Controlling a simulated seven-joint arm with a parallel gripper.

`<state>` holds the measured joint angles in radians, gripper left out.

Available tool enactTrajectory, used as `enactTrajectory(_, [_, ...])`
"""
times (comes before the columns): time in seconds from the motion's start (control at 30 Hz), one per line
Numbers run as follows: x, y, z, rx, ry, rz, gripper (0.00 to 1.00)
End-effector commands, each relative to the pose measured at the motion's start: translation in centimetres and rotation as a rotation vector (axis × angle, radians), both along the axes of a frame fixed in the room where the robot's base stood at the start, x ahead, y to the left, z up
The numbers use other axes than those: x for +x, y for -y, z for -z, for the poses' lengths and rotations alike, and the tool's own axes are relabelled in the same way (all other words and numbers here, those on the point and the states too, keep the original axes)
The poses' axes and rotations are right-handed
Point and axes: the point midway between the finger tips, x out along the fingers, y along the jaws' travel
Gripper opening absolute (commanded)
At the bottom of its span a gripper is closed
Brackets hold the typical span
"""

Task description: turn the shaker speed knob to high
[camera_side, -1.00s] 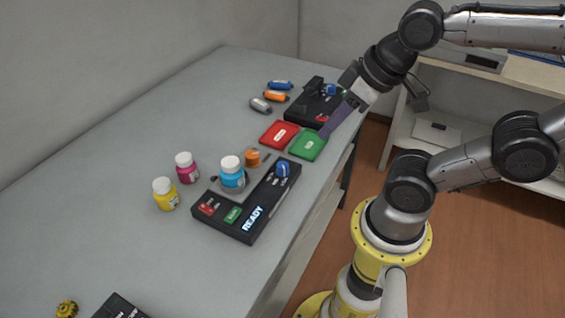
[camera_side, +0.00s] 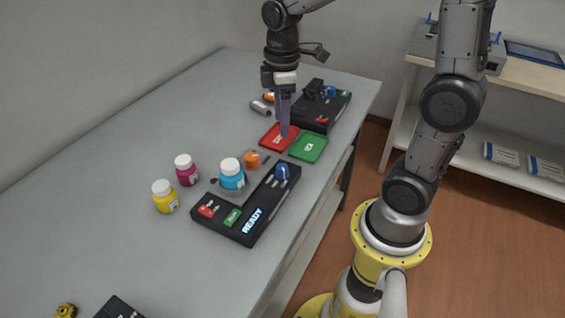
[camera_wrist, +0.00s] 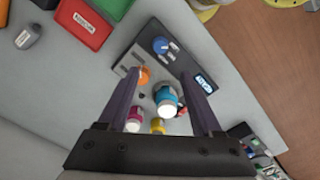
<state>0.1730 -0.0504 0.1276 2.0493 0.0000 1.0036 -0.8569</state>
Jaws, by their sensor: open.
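A black device with a lit READY display (camera_side: 252,221) lies on the bench, and a blue bottle with a white cap (camera_side: 232,174) stands on it. A blue knob (camera_side: 282,171) sits at its far right end; it also shows in the wrist view (camera_wrist: 160,45). Which setting the knob points to is too small to read. My gripper (camera_side: 284,131) is open and empty, pointing down over the red tray, beyond the device and apart from the knob. In the wrist view my gripper's fingers (camera_wrist: 160,75) spread on either side of the blue bottle.
A red tray (camera_side: 272,141) and a green tray (camera_side: 316,151) lie beyond the device. A second black device (camera_side: 326,117) with a blue knob (camera_side: 331,91) stands farther back. An orange cap (camera_side: 254,160), magenta bottle (camera_side: 187,172) and yellow bottle (camera_side: 164,200) are nearby.

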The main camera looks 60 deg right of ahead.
Motion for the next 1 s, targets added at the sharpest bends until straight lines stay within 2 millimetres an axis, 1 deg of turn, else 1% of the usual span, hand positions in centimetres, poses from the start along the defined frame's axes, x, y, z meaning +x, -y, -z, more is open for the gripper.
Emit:
enactTrajectory(0.17, [-0.1, 0.3, 1.4, 0.003, -0.017, 0.011, 0.67])
enactTrajectory(0.27, [-0.2, 0.2, 2.8, 0.003, -0.017, 0.010, 0.67])
enactTrajectory(0.7, [-0.2, 0.2, 11.1, 0.003, -0.018, 0.010, 0.67])
enactTrajectory(0.83, [-0.2, 0.2, 12.8, 0.003, -0.015, 0.010, 0.67])
enactTrajectory(1.0, [-0.2, 0.2, 14.0, 0.002, -0.013, 0.011, 0.67])
